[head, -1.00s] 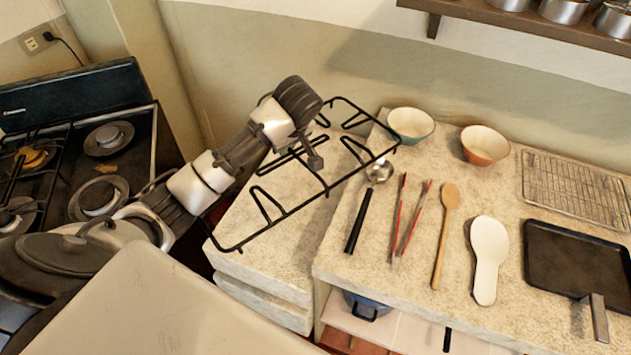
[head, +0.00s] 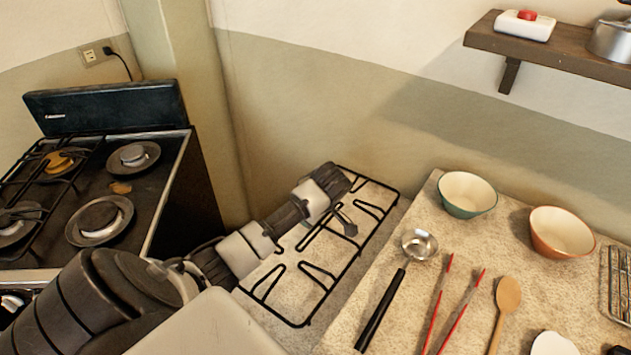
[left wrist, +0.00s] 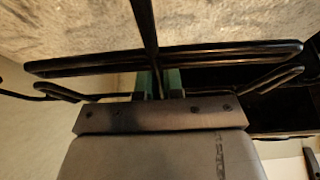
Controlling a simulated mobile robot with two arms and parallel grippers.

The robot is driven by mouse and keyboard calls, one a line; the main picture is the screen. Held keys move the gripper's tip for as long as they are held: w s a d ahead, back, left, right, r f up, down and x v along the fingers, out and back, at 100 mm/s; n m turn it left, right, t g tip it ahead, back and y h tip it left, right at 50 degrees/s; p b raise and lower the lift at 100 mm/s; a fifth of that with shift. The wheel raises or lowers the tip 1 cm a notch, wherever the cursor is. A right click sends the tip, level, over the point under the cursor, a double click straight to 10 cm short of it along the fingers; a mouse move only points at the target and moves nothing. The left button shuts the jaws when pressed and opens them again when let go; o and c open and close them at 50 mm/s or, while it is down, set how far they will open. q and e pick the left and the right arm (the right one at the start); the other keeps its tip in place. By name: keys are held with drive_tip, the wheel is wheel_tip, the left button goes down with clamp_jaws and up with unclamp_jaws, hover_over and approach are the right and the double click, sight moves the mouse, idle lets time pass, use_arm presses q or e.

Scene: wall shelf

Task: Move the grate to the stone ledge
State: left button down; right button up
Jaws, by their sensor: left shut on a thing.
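The black grate (head: 353,258) is a wire frame with inward prongs. In the head view it lies level over the lower stone ledge (head: 318,262), between the stove and the higher counter. Whether it touches the ledge or hovers just above is unclear. My left gripper (head: 347,226) is shut on a bar of the grate, reaching in from the left. In the left wrist view the green fingertips (left wrist: 158,84) pinch a dark bar, with other bars of the grate (left wrist: 230,52) across the view and pale stone behind. My right gripper is not in view.
The stove (head: 130,190) stands at left with part of its top uncovered. The counter at right holds a ladle (head: 385,300), red tongs (head: 455,310), a wooden spoon (head: 507,297), a green bowl (head: 467,195) and an orange bowl (head: 561,233). A wall shelf (head: 545,50) hangs above.

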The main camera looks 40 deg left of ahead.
sight(323, 226)
use_arm(q)
drive_tip(key=shift+f, duration=2.95)
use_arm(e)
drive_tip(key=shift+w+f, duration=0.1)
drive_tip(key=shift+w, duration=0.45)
use_arm(q)
drive_tip(key=shift+f, duration=0.1)
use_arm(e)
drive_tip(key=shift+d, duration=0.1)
use_arm(q)
drive_tip(key=c, duration=1.3)
unclamp_jaws()
drive_tip(key=shift+o, duration=0.2)
drive_tip(key=p+v, duration=0.1)
drive_tip(key=v, duration=1.1)
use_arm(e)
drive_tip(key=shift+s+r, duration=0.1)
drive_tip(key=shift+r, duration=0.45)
use_arm(q)
drive_tip(key=shift+s, duration=0.15)
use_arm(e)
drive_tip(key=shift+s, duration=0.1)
